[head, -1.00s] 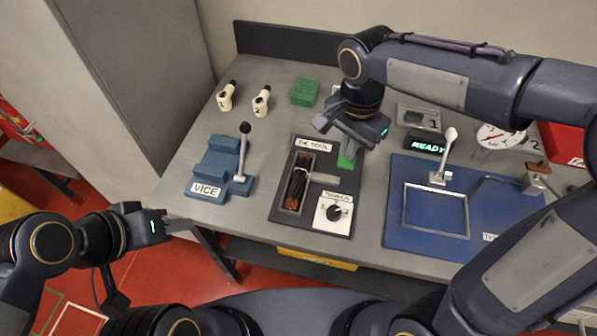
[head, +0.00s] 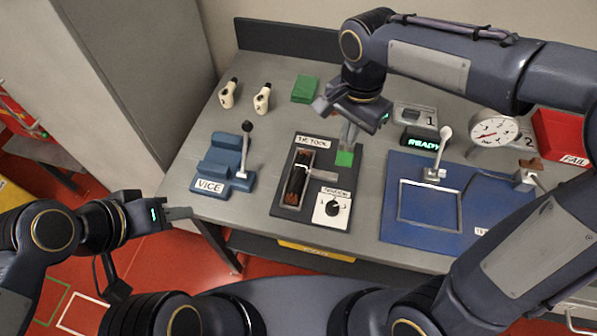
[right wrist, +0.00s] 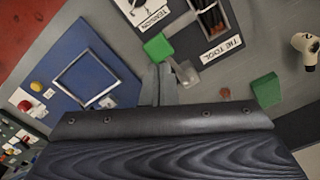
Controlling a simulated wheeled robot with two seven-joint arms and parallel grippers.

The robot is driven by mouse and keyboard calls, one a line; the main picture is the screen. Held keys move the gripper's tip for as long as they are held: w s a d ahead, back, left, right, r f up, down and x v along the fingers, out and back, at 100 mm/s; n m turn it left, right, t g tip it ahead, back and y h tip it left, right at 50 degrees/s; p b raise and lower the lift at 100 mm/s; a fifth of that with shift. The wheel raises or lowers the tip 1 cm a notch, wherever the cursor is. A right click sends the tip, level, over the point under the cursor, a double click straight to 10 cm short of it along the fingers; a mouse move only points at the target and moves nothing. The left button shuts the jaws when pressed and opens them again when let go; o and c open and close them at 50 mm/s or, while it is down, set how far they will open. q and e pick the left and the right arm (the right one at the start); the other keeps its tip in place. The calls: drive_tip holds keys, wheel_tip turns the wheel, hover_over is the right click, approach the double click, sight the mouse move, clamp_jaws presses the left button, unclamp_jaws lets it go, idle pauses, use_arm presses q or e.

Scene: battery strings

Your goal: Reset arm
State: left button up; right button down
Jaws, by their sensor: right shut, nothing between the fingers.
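My right gripper (head: 348,138) is shut and empty in the head view, above the table near a small green block (head: 344,158) at the tie-tool board's right edge. The right wrist view shows its fingers (right wrist: 158,85) together, beside the same green block (right wrist: 157,47). My left gripper (head: 180,213) is at the table's front left edge, clear of objects; its opening cannot be made out. The tie tool (head: 299,180) has dark strands in its slot and a grey handle. A pale-knobbed lever (head: 439,158) stands on the blue board (head: 420,228).
A blue vice (head: 225,165) and two numbered white items (head: 262,99) stand at left. A green pad (head: 305,88) lies behind the tie tool. A READY display (head: 421,142), a dial gauge (head: 494,132) and a red FAIL bin (head: 562,138) are at right.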

drive_tip(key=s+d+n+t+y, duration=0.2)
drive_tip(key=s+d+n, duration=0.1)
drive_tip(key=s, duration=0.5)
drive_tip(key=s+d+n+t+y, duration=0.1)
drive_tip(key=s+d+n+t, duration=0.2)
drive_tip(key=s+d, duration=0.3)
drive_tip(key=shift+s+n+t+y, duration=0.35)
drive_tip(key=shift+s+n, duration=0.45)
drive_tip(key=shift+s, duration=0.45)
